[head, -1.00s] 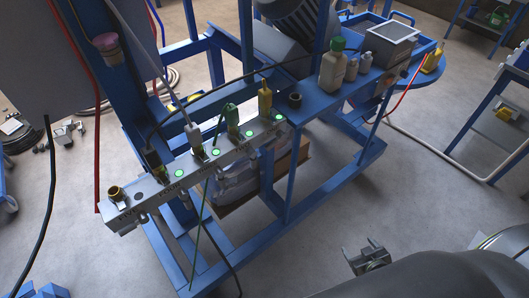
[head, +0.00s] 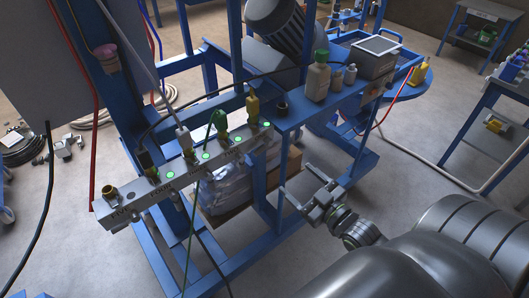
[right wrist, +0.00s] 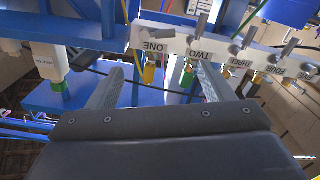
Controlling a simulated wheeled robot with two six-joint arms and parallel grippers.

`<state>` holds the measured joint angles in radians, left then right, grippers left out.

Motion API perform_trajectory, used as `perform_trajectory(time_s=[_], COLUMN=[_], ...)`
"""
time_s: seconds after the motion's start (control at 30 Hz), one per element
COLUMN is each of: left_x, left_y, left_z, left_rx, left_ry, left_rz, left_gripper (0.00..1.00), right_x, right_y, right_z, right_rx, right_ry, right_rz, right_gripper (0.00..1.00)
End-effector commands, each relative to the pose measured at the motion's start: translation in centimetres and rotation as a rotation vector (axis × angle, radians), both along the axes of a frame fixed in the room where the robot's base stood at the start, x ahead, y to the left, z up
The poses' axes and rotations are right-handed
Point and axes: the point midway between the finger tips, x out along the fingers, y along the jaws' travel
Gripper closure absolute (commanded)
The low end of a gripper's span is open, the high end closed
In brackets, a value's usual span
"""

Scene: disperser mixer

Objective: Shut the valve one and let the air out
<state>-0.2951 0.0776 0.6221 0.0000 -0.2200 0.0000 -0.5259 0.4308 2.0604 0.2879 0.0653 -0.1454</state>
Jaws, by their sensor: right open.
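The grey valve manifold (head: 180,180) slopes across the blue frame in the head view. In the right wrist view it appears upside down, and the label ONE (right wrist: 158,48) reads at its left end. A yellow connector (head: 252,104) stands at that end, the right end in the head view; it also shows in the right wrist view (right wrist: 149,75). Grey levers stick out by the labels; their positions are hard to tell. My right gripper (head: 304,184) is open and empty, to the right of and apart from the manifold. Its fingers (right wrist: 160,72) frame valve one in the wrist view.
A bottle with a green cap (head: 318,78) and smaller bottles (head: 343,76) stand on the blue shelf right of the manifold. Green (head: 218,122), white (head: 184,137) and black (head: 145,161) connectors carry hoses. A red hose (head: 92,135) hangs at the left.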

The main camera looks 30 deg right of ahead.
Motion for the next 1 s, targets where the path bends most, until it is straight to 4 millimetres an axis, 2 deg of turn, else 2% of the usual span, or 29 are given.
perform_trajectory(time_s=[0.1, 0.6, 0.8, 1.0], left_x=[0.1, -0.5, -0.5, -0.5], left_y=[0.0, 0.2, 0.2, 0.2], left_z=[-0.5, -1.5, -1.6, -1.6], left_rx=[0.000, 0.002, 0.003, 0.003], left_ry=[-0.001, 0.006, 0.007, 0.008], left_rz=[0.000, 0.001, 0.001, 0.001], left_gripper=[0.38, 0.38, 0.38, 0.38], right_x=[2.4, 11.1, 13.3, 14.0], right_y=[0.2, 0.9, 1.0, 1.1], right_z=[-0.1, -0.1, -0.1, -0.1], right_rx=[0.001, 0.002, 0.002, 0.000], right_ry=[-0.003, -0.001, 0.001, 0.002], right_rz=[0.000, -0.001, -0.001, -0.001], right_gripper=[0.25, 0.25, 0.25, 0.25])
